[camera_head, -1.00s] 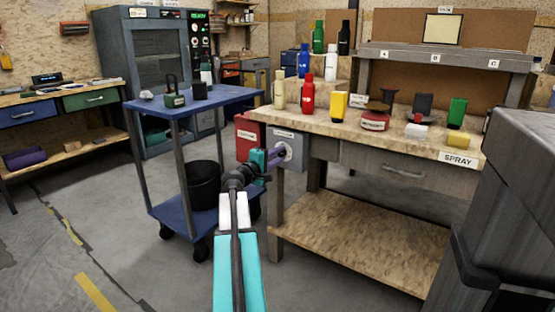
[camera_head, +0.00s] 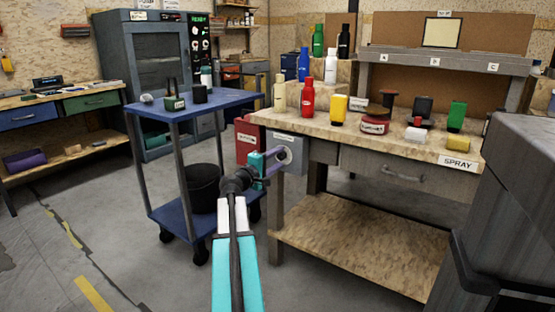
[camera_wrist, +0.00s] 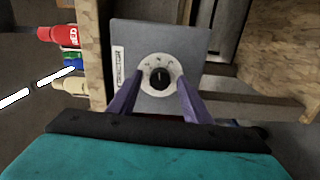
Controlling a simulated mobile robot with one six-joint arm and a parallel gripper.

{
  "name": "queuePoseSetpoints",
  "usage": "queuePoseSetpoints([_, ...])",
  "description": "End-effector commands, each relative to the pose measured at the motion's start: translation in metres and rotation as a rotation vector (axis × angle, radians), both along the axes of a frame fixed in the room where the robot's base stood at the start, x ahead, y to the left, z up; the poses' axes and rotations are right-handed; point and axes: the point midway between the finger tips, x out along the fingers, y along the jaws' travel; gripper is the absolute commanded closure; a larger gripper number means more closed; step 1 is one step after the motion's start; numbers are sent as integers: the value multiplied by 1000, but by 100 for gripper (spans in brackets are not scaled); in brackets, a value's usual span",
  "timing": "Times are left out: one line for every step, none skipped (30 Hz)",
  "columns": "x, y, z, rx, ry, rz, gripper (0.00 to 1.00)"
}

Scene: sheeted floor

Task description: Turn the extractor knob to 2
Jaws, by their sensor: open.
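The extractor knob (camera_wrist: 160,77) is black and round, on a pale dial plate (camera_wrist: 148,66) on a grey box (camera_wrist: 190,40). In the head view the grey box (camera_head: 288,141) is on the left end of the spray bench. My gripper (camera_wrist: 158,108) is open, its purple fingers reaching to either side of the dial's lower part in the wrist view. I cannot tell whether they touch the knob. In the head view my gripper (camera_head: 280,158) is right at the front of the box. The dial's marks are too small to read.
The wooden bench (camera_head: 390,147) carries several bottles and paint items. A blue cart (camera_head: 225,100) with a black bucket (camera_head: 204,186) stands left of my arm. A red box (camera_head: 247,142) is beside the grey box. A dark grey cabinet (camera_head: 515,190) stands at the right.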

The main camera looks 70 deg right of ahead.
Motion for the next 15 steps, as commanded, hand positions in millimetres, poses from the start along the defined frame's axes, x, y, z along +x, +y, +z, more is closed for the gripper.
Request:
queuePoseSetpoints([1,5,1,0,0,1,55])
queuePoseSetpoints([1,8,1,0,0,1,55])
queuePoseSetpoints([2,12,1,0,0,1,55])
queuePoseSetpoints([3,15,1,0,0,2,55])
queuePoseSetpoints([4,18,1,0,0,2,55])
queuePoseSetpoints([6,23,2,0,1,3,55])
queuePoseSetpoints([7,27,1,0,1,3,55])
queuePoseSetpoints([8,31,1,0,1,2,55])
queuePoseSetpoints([9,36,1,0,1,2,55])
queuePoseSetpoints([10,40,1,1,1,2,55])
queuePoseSetpoints([11,43,1,1,1,3,55])
queuePoseSetpoints([12,49,1,1,1,4,55])
queuePoseSetpoints([14,52,1,0,1,4,55])
queuePoseSetpoints([15,56,1,1,0,3,55])
queuePoseSetpoints([16,61,1,0,1,2,55])
